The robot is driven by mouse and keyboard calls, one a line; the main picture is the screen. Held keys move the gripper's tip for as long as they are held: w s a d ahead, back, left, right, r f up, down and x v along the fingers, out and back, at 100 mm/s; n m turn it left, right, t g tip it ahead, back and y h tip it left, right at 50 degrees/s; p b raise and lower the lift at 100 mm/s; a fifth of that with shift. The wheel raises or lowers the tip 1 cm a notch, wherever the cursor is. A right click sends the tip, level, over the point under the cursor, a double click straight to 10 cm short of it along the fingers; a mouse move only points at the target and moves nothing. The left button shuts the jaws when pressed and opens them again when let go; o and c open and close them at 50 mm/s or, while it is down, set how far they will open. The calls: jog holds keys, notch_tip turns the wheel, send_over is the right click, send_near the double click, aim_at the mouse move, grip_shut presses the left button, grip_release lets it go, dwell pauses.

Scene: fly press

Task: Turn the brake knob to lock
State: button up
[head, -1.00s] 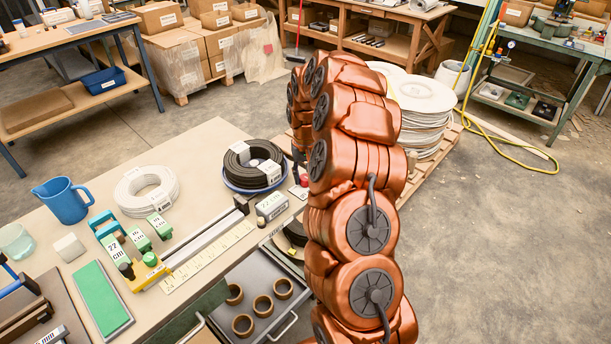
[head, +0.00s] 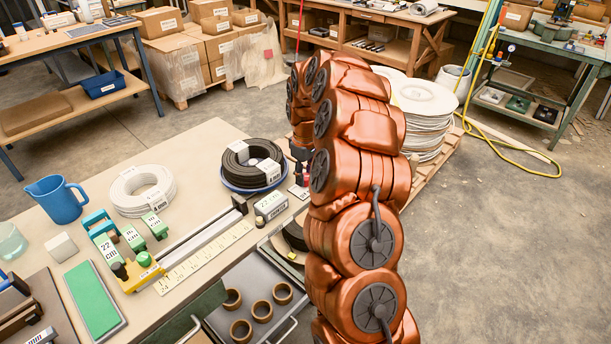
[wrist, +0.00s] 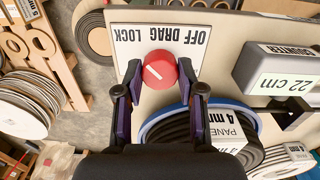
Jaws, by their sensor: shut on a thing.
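The brake knob (wrist: 160,70) is red and round with a white pointer line, in the upper middle of the wrist view. The line slants from upper left to lower right. Behind it is a white plate (wrist: 190,35) lettered OFF, DRAG and LOCK. My gripper (wrist: 160,76) is shut on the knob, with one dark fingertip on either side of it.
A black cable coil in a blue dish (head: 250,165) sits close beside my gripper. A grey-white counter block (head: 270,206) stands near it. A white coil (head: 142,190) and a blue jug (head: 57,199) are farther left. An open drawer (head: 262,290) holds several brown rings.

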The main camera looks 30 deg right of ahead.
jog(key=shift+n, duration=0.3)
jog(key=o, duration=1.1)
jog(key=shift+o, duration=0.2)
jog(key=shift+r, duration=0.1)
notch_tip(320, 180, up, 12)
dwell(0.4)
